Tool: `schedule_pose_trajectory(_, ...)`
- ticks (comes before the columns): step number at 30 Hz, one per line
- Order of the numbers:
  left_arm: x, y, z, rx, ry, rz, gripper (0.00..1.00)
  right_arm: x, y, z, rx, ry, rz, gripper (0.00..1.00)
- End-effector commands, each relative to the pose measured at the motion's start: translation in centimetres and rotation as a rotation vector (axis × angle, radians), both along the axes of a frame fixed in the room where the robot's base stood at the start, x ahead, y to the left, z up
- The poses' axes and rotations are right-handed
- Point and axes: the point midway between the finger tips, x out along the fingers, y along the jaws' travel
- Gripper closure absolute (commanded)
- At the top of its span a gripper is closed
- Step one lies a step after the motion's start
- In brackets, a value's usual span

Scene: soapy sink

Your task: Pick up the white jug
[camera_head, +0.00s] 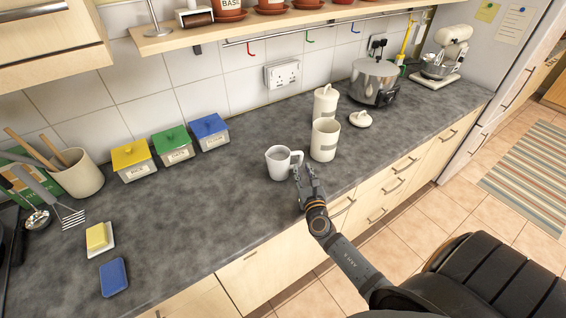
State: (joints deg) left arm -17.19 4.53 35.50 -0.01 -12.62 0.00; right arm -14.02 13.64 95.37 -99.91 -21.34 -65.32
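The white jug (278,165) stands upright on the dark grey worktop, left of the taller cream canisters. Its open top faces up and its handle (298,158) points right. My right gripper (304,170) reaches in from the lower right, with its fingers apart just beside the handle. I cannot tell whether a fingertip touches the handle, and nothing is visibly held. My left gripper is not in view.
An open cream canister (325,141) stands close to the right of the jug, with a lidded canister (325,103) behind it and a loose lid (360,119) beside. Three coloured boxes (173,145) stand left. The worktop (200,205) in front of them is clear.

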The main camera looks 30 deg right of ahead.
Motion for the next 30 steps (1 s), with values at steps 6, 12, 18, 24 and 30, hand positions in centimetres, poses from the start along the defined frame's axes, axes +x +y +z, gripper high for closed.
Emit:
schedule_pose_trajectory(6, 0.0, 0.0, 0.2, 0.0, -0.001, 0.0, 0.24, 0.9, -0.4, 0.0, 0.0, -0.001, 0.0, 0.73)
schedule_pose_trajectory(12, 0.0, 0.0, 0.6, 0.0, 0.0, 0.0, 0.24, 4.1, -1.8, -0.2, 0.0, -0.002, -0.002, 0.73)
schedule_pose_trajectory(18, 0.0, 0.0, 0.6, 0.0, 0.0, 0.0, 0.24, 5.2, -2.1, -0.4, 0.002, -0.001, -0.001, 0.73)
schedule_pose_trajectory(24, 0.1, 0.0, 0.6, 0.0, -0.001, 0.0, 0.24, 5.1, -2.1, -0.4, 0.002, -0.001, -0.001, 0.81)
schedule_pose_trajectory(30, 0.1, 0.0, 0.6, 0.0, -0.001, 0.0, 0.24, 5.1, -2.1, -0.4, 0.002, -0.001, -0.001, 1.0)
